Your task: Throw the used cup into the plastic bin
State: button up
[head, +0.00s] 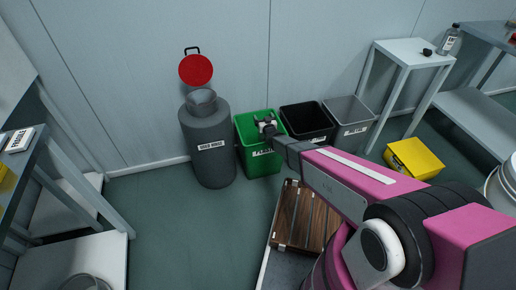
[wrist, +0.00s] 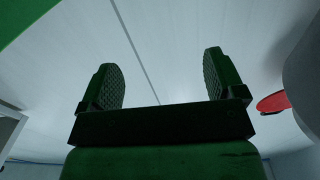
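My gripper (head: 266,123) is at the mouth of the green bin (head: 262,163), reaching in over its rim. In the wrist view its two fingers (wrist: 163,80) are spread apart with nothing between them. No used cup can be made out in either view; the inside of the green bin is partly hidden by my gripper. A black bin (head: 308,124) and a grey bin (head: 350,122) stand in a row to the right of the green one. Their labels are too small to read, so I cannot tell which is for plastic.
A yellow box (head: 412,158) lies on the floor at right. A white table (head: 413,52) stands behind it. A wooden slatted surface (head: 303,215) is below my arm.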

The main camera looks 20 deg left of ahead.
jog(key=shift+r, duration=0.15)
jog(key=s+a+r, duration=0.5)
jog(key=s+r, duration=0.5)
jog(key=shift+s+a+r, duration=0.2)
jog(key=shift+r, duration=0.15)
jog(key=shift+d, duration=0.1)
